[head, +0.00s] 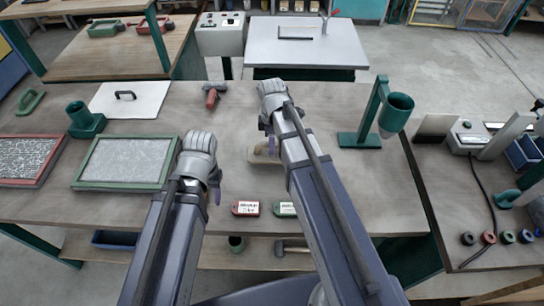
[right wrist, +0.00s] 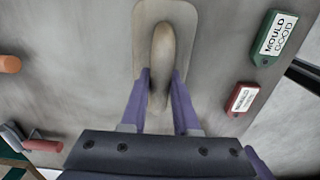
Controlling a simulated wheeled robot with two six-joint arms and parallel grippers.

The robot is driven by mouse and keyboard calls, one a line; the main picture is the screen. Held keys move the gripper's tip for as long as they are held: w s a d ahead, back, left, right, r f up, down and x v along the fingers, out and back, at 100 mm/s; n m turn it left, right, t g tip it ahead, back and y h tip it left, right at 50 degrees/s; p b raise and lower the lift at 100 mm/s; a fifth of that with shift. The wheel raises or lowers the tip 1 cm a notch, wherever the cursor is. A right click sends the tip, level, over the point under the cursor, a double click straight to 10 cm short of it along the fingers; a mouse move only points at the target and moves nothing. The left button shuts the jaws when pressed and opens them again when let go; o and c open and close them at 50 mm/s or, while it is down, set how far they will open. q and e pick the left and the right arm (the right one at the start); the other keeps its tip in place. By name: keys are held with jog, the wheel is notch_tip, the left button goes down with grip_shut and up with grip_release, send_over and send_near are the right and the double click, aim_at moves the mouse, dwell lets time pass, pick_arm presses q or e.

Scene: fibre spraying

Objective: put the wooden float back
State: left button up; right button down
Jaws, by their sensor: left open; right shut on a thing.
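The wooden float (head: 259,154) is a pale tan board with a rounded handle, at mid-bench in the head view, partly hidden by my right arm. In the right wrist view the float (right wrist: 181,15) lies lengthwise ahead of the gripper. My right gripper (head: 268,146) is shut on the float's handle, with its purple fingers (right wrist: 160,88) on either side of it. I cannot tell whether the float touches the bench. My left gripper (head: 216,190) is open and empty, over the bench right of the green-framed tray; its fingertips are mostly hidden.
The green-framed tray (head: 78,179) and a red-framed tray (head: 40,178) are at the left. A red tag (head: 246,208) and a green tag (head: 285,209) lie near the front edge. A green stand with a cup (head: 397,107) is at the right. A red-handled tool (head: 211,97) lies at the back.

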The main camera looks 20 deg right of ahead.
pick_arm(q)
jog(key=shift+f+b, duration=1.8)
pick_arm(e)
jog(key=shift+f, duration=1.75)
pick_arm(q)
jog(key=shift+f, duration=0.1)
pick_arm(e)
jog(key=shift+f, duration=0.1)
pick_arm(q)
jog(key=shift+f, duration=0.15)
pick_arm(e)
jog(key=shift+f, duration=0.15)
jog(key=c, duration=0.7)
grip_release()
pick_arm(q)
jog(key=shift+r, duration=0.2)
pick_arm(e)
jog(key=shift+o, duration=0.2)
notch_tip(320, 180, up, 13)
jog(key=p, duration=1.2)
jog(key=shift+f, duration=0.2)
pick_arm(q)
notch_tip(320, 180, up, 12)
pick_arm(e)
jog(key=s+a+m+h, duration=0.1)
jog(key=s+a+m, duration=0.9)
jog(key=s, duration=0.4)
jog(key=shift+s+a+m, duration=0.25)
jog(key=shift+m, duration=0.25)
